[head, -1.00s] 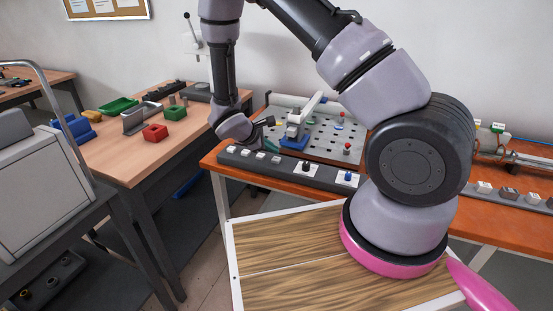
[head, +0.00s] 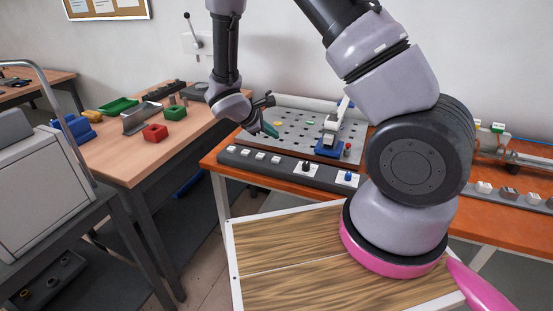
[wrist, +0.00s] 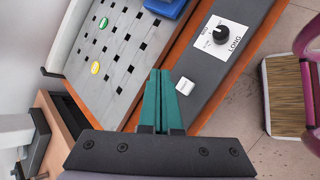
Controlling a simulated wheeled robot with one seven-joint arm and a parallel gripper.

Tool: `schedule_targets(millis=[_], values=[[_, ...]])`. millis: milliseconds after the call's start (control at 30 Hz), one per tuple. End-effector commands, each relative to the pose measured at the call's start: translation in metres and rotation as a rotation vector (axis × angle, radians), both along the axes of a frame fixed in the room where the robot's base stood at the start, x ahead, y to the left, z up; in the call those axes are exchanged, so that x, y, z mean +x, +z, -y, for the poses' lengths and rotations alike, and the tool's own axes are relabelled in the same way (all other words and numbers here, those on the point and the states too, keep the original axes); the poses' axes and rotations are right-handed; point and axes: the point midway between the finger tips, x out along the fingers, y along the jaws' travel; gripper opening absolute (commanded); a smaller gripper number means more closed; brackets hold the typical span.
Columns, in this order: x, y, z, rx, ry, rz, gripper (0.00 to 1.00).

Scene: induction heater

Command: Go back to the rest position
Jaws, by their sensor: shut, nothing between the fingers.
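My gripper (head: 270,129) is at the left end of the perforated plate in the head view, raised above the orange bench. In the wrist view its two green fingers (wrist: 163,98) are together with nothing between them. They point over the grey control strip (wrist: 222,62), which has a black knob and a white button. My arm reaches across the top of the head view from the base on the right.
The perforated plate (head: 290,122) carries a blue-based white fixture (head: 330,140) toward its right side. At left, a wooden table (head: 110,155) holds a red block (head: 155,133), a green block (head: 175,112) and a green tray (head: 118,106). A grey machine (head: 40,190) stands at front left.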

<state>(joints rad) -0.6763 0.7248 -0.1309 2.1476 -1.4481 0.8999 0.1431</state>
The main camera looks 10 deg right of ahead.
Motion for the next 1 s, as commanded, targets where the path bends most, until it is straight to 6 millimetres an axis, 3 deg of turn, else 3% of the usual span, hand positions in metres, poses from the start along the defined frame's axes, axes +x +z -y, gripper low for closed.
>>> schedule_targets(millis=[367, 467, 667, 1000], values=[[0.000, 0.001, 0.000, 0.001, -0.003, 0.001, 0.00], [-0.001, 0.011, 0.004, 0.023, -0.037, 0.015, 0.00], [-0.014, 0.073, 0.031, 0.172, -0.266, 0.094, 0.00], [-0.074, 0.191, 0.075, 0.553, -0.741, 0.258, 0.00]])
